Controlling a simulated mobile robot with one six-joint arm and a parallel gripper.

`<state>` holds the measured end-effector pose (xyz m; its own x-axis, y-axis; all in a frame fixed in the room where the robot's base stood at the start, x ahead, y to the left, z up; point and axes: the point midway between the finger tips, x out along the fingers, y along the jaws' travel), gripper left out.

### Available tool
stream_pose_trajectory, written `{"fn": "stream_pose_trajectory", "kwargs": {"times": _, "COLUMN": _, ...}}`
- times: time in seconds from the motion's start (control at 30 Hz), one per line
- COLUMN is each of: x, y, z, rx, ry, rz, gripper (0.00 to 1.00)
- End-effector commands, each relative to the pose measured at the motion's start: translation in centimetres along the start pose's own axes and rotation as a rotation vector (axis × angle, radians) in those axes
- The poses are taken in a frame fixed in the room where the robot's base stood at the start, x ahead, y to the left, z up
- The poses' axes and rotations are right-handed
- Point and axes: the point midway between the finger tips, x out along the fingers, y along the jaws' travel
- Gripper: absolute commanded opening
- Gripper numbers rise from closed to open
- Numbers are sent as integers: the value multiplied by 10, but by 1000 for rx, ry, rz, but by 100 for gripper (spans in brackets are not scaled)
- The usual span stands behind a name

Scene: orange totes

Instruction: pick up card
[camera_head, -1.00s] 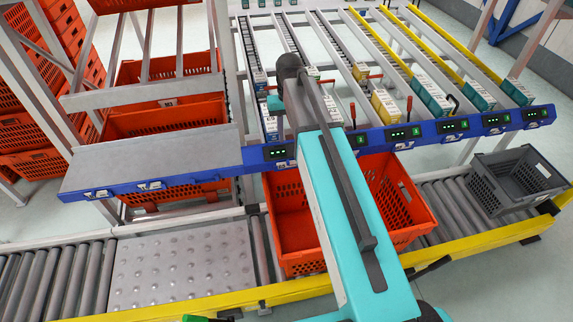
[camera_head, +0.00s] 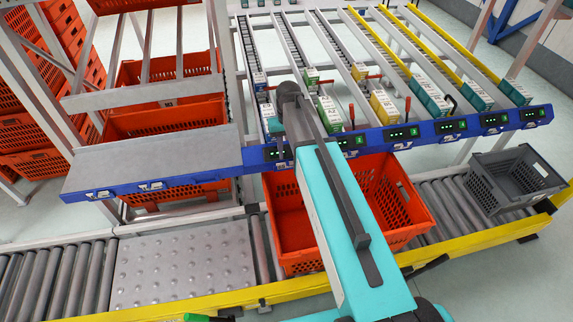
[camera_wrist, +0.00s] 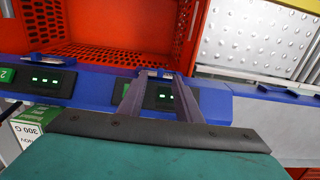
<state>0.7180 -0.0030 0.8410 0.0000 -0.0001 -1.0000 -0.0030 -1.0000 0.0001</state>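Small blue-and-white card-like pieces sit along the front of the blue rail, one of them (camera_wrist: 155,74) between the tips of my gripper (camera_wrist: 155,78) in the wrist view. I cannot tell for sure that it is the card, nor whether the fingers touch it. The two grey fingers stand apart, over the rail beside a lit display. In the head view, my arm hides the gripper. Other such pieces show on the rail at left (camera_head: 150,185) in the head view and at left (camera_wrist: 38,57) in the wrist view.
The blue rail (camera_head: 190,170) carries several green displays. Behind it, small boxes stand on sloped lanes, among them a yellow box (camera_head: 383,106). An orange tote (camera_head: 405,225) stands below my arm on the conveyor. A grey tote (camera_head: 515,180) stands at right. The left shelf top (camera_head: 150,160) is bare.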

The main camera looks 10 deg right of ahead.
Motion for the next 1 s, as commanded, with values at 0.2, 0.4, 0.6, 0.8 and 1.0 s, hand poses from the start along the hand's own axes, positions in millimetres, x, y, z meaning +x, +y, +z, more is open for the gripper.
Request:
{"fn": "stream_pose_trajectory", "kwargs": {"times": 0.2, "x": 0, "y": 0, "z": 0, "rx": -1, "ry": 0, "rz": 0, "gripper": 31}}
{"fn": "stream_pose_trajectory", "kwargs": {"times": 0.4, "x": 3, "y": -1, "z": 0, "rx": -1, "ry": -1, "rz": 0, "gripper": 31}}
{"fn": "stream_pose_trajectory", "kwargs": {"times": 0.6, "x": 15, "y": -2, "z": 1, "rx": -1, "ry": -2, "rz": 0, "gripper": 31}}
{"fn": "stream_pose_trajectory", "kwargs": {"times": 0.8, "x": 32, "y": -2, "z": 2, "rx": -2, "ry": -2, "rz": 0, "gripper": 31}}
{"fn": "stream_pose_trajectory", "kwargs": {"times": 1.0, "x": 47, "y": -2, "z": 2, "rx": -2, "ry": -1, "rz": 0, "gripper": 31}}
